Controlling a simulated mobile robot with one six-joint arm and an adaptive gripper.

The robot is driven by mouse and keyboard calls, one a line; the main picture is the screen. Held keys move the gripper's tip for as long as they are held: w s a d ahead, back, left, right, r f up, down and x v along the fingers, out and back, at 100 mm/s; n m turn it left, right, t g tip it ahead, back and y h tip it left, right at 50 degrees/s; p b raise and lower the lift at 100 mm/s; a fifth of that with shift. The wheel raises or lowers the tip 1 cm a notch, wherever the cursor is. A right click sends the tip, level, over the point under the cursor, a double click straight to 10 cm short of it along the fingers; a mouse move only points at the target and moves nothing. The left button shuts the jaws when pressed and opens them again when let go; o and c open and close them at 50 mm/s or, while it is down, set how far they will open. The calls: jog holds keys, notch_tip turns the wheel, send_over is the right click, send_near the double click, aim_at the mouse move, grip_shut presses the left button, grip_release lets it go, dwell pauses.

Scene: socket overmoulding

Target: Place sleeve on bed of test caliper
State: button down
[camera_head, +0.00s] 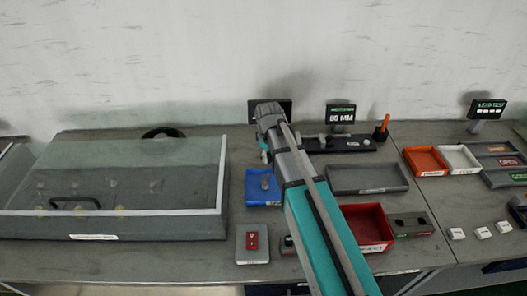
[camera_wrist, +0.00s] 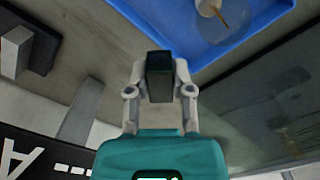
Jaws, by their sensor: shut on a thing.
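My gripper (camera_wrist: 160,88) is shut on a dark, block-like piece in the wrist view, which I take to be the sleeve (camera_wrist: 160,78). In the head view my arm hides most of the gripper, and only pale finger parts show above the blue tray. The test caliper (camera_head: 350,144) is a long dark bar at the back of the table, with an "80 MM" display (camera_head: 340,115) behind it.
A blue tray (camera_head: 250,200) holds a small grey piece. A grey tray (camera_head: 369,190), a red tray (camera_head: 388,243) and a dark two-hole block (camera_head: 411,224) lie right. A glass-lidded case (camera_head: 135,228) fills the left. An orange-handled tool (camera_head: 382,124) stands by the caliper's right end.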

jog(key=s+d+r+p, duration=0.2)
jog(key=s+r+p, duration=0.1)
jog(key=s, duration=0.6)
jog(key=shift+s+r+p, duration=0.2)
jog(key=shift+r+p, duration=0.2)
jog(key=shift+r, duration=0.45)
